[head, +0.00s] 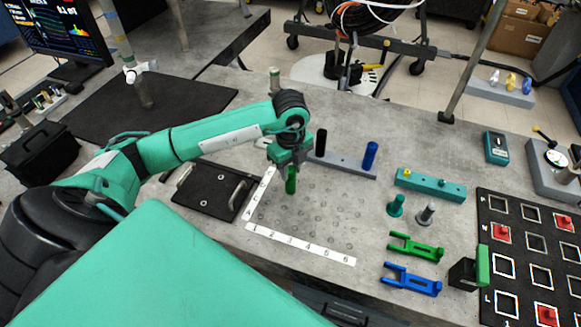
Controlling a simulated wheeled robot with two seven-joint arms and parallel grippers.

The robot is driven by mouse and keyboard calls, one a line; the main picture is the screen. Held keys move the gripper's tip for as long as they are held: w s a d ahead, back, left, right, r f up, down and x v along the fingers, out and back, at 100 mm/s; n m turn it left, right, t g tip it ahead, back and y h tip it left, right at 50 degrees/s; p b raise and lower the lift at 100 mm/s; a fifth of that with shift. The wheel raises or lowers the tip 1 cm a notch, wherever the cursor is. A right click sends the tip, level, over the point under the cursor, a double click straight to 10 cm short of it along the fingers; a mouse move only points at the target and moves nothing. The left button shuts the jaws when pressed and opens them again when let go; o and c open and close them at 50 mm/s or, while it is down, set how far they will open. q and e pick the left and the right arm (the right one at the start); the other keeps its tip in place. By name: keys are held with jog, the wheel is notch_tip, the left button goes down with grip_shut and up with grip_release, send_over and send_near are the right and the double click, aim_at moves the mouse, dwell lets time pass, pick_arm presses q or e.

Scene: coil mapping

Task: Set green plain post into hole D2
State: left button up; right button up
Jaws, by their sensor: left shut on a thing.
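My left gripper (289,160) points down and is shut on the green plain post (291,181). The post hangs upright over the far left part of the hole grid (335,207), near the letter strip. I cannot tell whether its lower end touches the surface. The number strip (300,245) runs along the near edge of the grid, and the letter strip (259,196) along its left side. The letters are too small to read surely, so I cannot pick out hole D2. My right gripper is not in view.
A grey rail (345,165) with a black post (320,143) and a blue post (369,155) stands behind the grid. A black plate with handles (213,190) lies left.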

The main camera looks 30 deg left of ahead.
pick_arm(q)
jog(key=shift+f+b, duration=0.3)
jog(key=shift+f, duration=0.1)
jog(key=shift+f, duration=0.1)
dwell(0.8)
jog(key=m, duration=0.2)
jog(key=shift+m, duration=0.3)
jog(key=m, duration=0.2)
jog(key=shift+m, duration=0.3)
jog(key=o, duration=1.1)
jog(key=shift+c, duration=0.2)
